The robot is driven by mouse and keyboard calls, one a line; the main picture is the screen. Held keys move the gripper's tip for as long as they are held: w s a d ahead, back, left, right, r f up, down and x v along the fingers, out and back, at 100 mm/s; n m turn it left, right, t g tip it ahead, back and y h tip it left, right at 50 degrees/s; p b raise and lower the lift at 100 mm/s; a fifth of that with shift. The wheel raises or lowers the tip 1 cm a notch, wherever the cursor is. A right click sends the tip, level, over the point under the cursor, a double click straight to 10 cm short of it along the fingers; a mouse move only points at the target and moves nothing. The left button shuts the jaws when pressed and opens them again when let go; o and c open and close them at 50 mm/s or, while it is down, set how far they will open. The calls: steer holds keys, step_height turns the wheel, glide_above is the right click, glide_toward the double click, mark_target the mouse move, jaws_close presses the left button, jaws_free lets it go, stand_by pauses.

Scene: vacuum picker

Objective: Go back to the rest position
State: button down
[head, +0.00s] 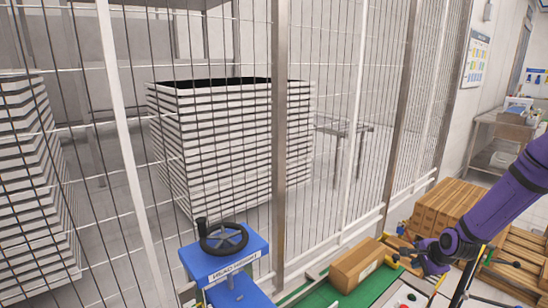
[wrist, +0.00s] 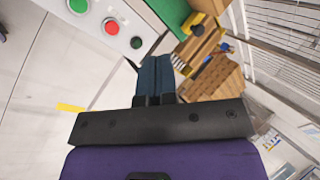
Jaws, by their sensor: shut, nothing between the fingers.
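My gripper (wrist: 154,68) shows in the wrist view with its dark blue fingers together and nothing between them. My purple arm comes in from the right side of the head view and reaches down and left, and its end is near the cardboard boxes. The fingertips are too small to make out in the head view. In the wrist view the fingers point toward the edge of a panel and a green surface.
A control panel (wrist: 146,12) with green and red buttons lies beyond my fingers. Stacked cardboard boxes (head: 448,208) and a single box (head: 357,264) are near my arm. A wire fence stands behind a blue handwheel unit (head: 224,262). Open floor (wrist: 40,85) is at left in the wrist view.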

steer(key=s+a+r+n+g+h, duration=0.15)
steer(key=s+a+r+n, duration=0.3)
steer(key=r, duration=0.95)
steer(key=s+a+r+n+h, duration=0.25)
steer(key=s+r+n, duration=0.3)
steer(key=r, duration=0.75)
steer(key=s+a+r+n, duration=0.2)
steer(key=s+r, duration=0.2)
steer(key=s, duration=0.4)
steer(key=s+a+r+n+y, duration=0.1)
steer(key=s+a+r+n, duration=0.1)
steer(key=s, duration=0.5)
steer(key=s+a+r+n+y, duration=0.1)
steer(key=s+a+r+n, duration=0.1)
steer(key=s+r, duration=0.4)
steer(key=s+a, duration=0.1)
steer(key=s, duration=0.1)
steer(key=shift+s+a+r+n, duration=0.2)
steer(key=shift+s+a+n, duration=0.05)
steer(key=shift+s+n, duration=0.05)
steer(key=c, duration=1.8)
jaws_free()
steer(key=shift+t, duration=0.25)
steer(key=shift+c, duration=0.2)
